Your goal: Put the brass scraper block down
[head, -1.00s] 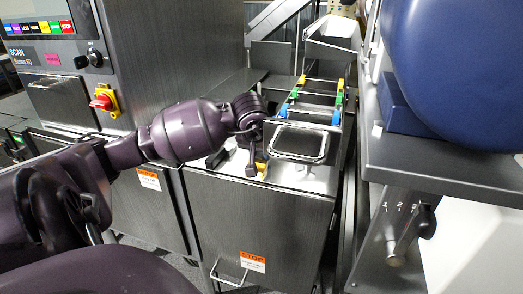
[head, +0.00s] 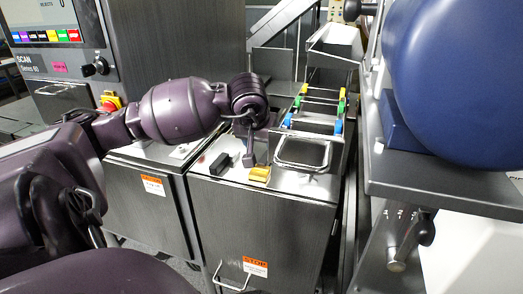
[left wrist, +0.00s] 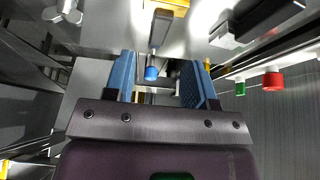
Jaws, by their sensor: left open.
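The brass scraper block (head: 260,174) is a small yellow block lying on the steel top of the front cabinet, close to its front edge. My left gripper (head: 249,158) is just above and beside it, with dark, partly hidden fingers; contact cannot be judged in the head view. In the left wrist view the two blue-lit fingers of the left gripper (left wrist: 160,80) stand apart, with no block gripped between them. A yellow strip (left wrist: 178,5), apparently the block, shows at the top edge beyond the fingertips. My right gripper is not in view.
A black block (head: 220,163) stands left of the brass block. A large blue cylinder (head: 455,80) overhangs a grey shelf (head: 440,185) at right.

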